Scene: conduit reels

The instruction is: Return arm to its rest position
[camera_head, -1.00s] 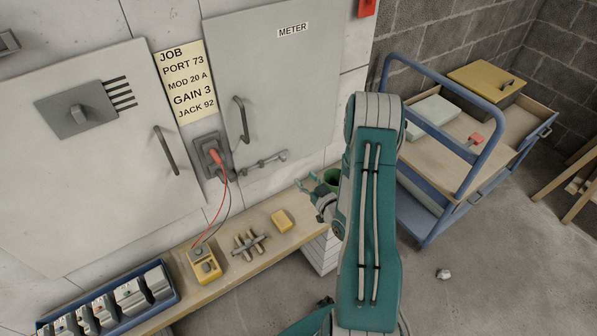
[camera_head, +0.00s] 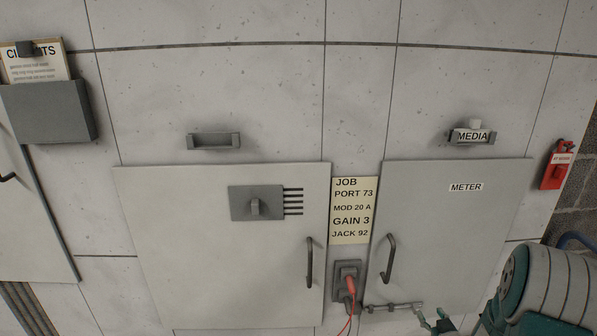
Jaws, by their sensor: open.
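My arm (camera_head: 548,290) is folded in the lower right corner of the view, in front of the right part of the meter cabinet. My gripper (camera_head: 438,321) shows at the bottom edge, left of the arm, just below the cabinet's latch bar (camera_head: 393,306). It is open, and I see nothing between its fingers. Its lower part is cut off by the frame. The rest of the arm is out of view.
The meter cabinet (camera_head: 455,240) and a left cabinet (camera_head: 230,275) are closed. A red plug (camera_head: 350,285) sits in a socket (camera_head: 346,268) between them. A job note (camera_head: 352,210) hangs above.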

